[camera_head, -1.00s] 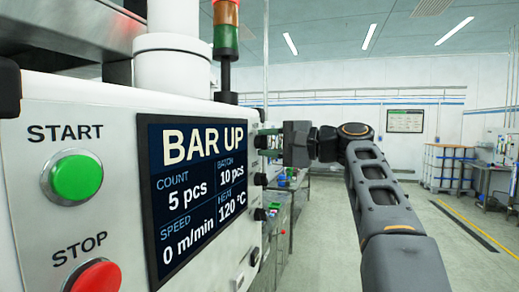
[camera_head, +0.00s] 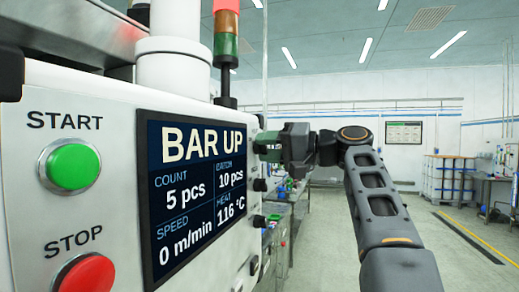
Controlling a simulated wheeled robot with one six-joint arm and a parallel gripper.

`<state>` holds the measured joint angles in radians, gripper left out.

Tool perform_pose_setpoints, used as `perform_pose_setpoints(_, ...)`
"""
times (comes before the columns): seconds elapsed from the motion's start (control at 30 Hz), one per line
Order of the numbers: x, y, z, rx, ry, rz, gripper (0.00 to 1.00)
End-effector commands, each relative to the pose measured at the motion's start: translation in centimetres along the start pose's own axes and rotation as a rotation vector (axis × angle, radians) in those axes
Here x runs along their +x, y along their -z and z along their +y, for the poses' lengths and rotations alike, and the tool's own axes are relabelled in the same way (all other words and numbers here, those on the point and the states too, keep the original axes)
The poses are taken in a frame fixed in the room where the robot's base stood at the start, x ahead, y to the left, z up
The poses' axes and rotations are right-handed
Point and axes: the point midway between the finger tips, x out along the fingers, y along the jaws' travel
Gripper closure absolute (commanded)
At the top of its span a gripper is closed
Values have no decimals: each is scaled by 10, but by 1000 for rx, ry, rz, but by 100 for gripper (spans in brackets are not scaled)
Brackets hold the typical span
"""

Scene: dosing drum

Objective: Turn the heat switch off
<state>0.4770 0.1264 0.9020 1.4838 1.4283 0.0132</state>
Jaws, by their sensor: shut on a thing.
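The white control panel (camera_head: 110,225) fills the left side, with a dark display (camera_head: 195,185) reading BAR UP, 5 pcs, 10 pcs, 0 m/min and HEAT 116 °C. A column of small dark knobs runs down the panel's right edge, seen nearly edge-on. My gripper (camera_head: 272,146) comes in from the right and is shut on the topmost control, which its jaws hide. The label and setting of that control cannot be read from this angle.
A green START button (camera_head: 73,166) and a red STOP button (camera_head: 85,279) sit left of the display. More knobs (camera_head: 261,185) lie just below my gripper. A signal tower (camera_head: 226,45) stands behind the panel. The floor at the right is open.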

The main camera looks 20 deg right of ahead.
Motion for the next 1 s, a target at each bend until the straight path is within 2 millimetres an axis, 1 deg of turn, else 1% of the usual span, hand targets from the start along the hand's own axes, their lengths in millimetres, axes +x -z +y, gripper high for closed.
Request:
perform_pose_setpoints(0.03,-1,2,2,-1,-4,6,88)
perform_pose_setpoints(0.37,-1,2,2,-3,-4,6,88)
perform_pose_setpoints(0.4,-1,2,2,-2,-4,6,60)
perform_pose_setpoints(0.6,0,0,0,-3,-1,1,41)
perform_pose_setpoints(0.63,1,0,0,-3,0,0,39)
perform_pose_setpoints(0.87,0,0,0,-3,1,0,39)
perform_pose_setpoints(1.0,-9,0,0,-3,0,2,39)
